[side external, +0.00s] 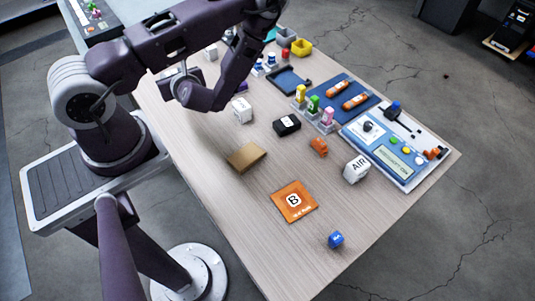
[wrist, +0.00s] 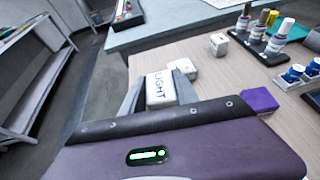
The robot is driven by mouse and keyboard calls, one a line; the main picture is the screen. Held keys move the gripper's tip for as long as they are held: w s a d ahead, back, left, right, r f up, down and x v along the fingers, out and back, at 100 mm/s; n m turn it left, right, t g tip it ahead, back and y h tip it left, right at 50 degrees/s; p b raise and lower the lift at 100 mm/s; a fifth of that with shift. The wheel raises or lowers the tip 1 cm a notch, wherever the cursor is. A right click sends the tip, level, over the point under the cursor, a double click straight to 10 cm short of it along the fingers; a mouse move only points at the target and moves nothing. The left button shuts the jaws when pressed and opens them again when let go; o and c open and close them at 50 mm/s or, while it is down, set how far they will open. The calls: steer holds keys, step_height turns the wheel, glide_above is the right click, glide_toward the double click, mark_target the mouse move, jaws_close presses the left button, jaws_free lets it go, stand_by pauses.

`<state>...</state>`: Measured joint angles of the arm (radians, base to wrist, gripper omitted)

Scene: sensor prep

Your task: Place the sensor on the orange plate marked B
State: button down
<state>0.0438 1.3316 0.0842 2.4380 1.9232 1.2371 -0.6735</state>
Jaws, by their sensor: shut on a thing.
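The orange plate marked B (side external: 281,208) lies flat on the near part of the table in the side view, with nothing on it. In the wrist view my gripper (wrist: 158,92) is shut on a white block lettered LIGHT (wrist: 160,88), held between its two fingers. In the side view my arm reaches over the far left part of the table, away from the plate, and its links hide the fingers and most of what they hold. Another white block lettered AIR (side external: 356,170) stands right of the plate.
A control panel (side external: 378,171) and bottle stands fill the right side. Bare wood surrounds the plate.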

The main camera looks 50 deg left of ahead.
steer(key=s+d+r+n+g+h, duration=0.1)
steer(key=s+d+r+n+g, duration=0.35)
steer(key=r, duration=0.25)
steer(key=s+d+r+n+g+h, duration=0.2)
steer(key=s+d+r+n+g, duration=0.15)
steer(key=r+g, duration=0.2)
steer(key=d+f+n+g+h, duration=0.2)
steer(key=d+n+h, duration=0.5)
steer(key=d, duration=0.6)
steer(key=d+f+n+g+h, duration=0.25)
steer(key=d+n+h, duration=0.45)
steer(key=d, duration=0.5)
steer(key=n+t+h, duration=1)
steer(key=n+t, duration=0.3)
steer(key=n, duration=0.2)
glide_above(294, 200)
step_height(294, 200, down, 18)
steer(key=shift+r, duration=0.25)
steer(key=shift+f, duration=0.2)
